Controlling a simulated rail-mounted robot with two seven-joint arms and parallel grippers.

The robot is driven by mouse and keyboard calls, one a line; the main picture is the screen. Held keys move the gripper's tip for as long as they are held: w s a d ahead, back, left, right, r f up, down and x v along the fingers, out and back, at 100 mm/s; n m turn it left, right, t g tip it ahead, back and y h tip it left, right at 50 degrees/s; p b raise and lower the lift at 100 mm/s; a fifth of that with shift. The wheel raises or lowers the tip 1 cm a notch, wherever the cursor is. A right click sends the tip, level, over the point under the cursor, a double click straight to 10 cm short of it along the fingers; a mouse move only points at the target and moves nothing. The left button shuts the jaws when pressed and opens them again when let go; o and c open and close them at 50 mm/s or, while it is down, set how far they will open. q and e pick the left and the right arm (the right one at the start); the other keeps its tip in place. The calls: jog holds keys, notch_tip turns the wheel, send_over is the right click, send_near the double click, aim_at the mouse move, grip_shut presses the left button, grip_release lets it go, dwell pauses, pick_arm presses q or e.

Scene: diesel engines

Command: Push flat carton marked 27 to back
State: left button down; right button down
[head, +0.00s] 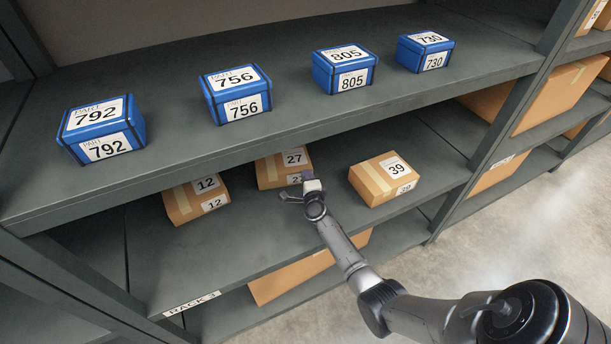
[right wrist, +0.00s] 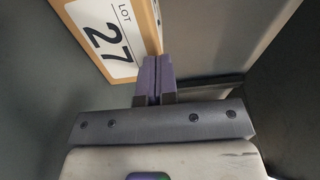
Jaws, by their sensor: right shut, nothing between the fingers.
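The flat carton marked 27 (head: 270,172) lies on the middle shelf, between the cartons marked 12 and 39. It is brown with a pale tape strip and white labels. My right gripper (head: 303,184) is at its front right, with its fingers close to the front label. In the right wrist view the closed purple fingertips (right wrist: 153,75) are at the edge of the carton's labelled face (right wrist: 108,35); I cannot tell whether they touch it. Nothing is between the fingers. The carton's back part is hidden under the upper shelf. My left gripper is not in view.
Carton 12 (head: 189,202) lies to the left and carton 39 (head: 375,184) to the right on the same shelf (head: 250,245). The upper shelf (head: 160,165) carries blue boxes and overhangs the back. A larger carton (head: 285,280) sits on the shelf below.

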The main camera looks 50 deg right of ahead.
jog(key=s+p, duration=0.1)
jog(key=s, duration=0.3)
jog(key=s+a+p, duration=0.1)
jog(key=s, duration=0.1)
jog(key=shift+r+p, duration=0.15)
jog(key=shift+p, duration=0.15)
jog(key=p+v, duration=0.1)
jog(key=v, duration=0.5)
jog(key=shift+w+a+p, duration=0.1)
jog(key=shift+a+p, duration=0.2)
jog(key=shift+s+a, duration=0.3)
jog(key=shift+s, duration=0.1)
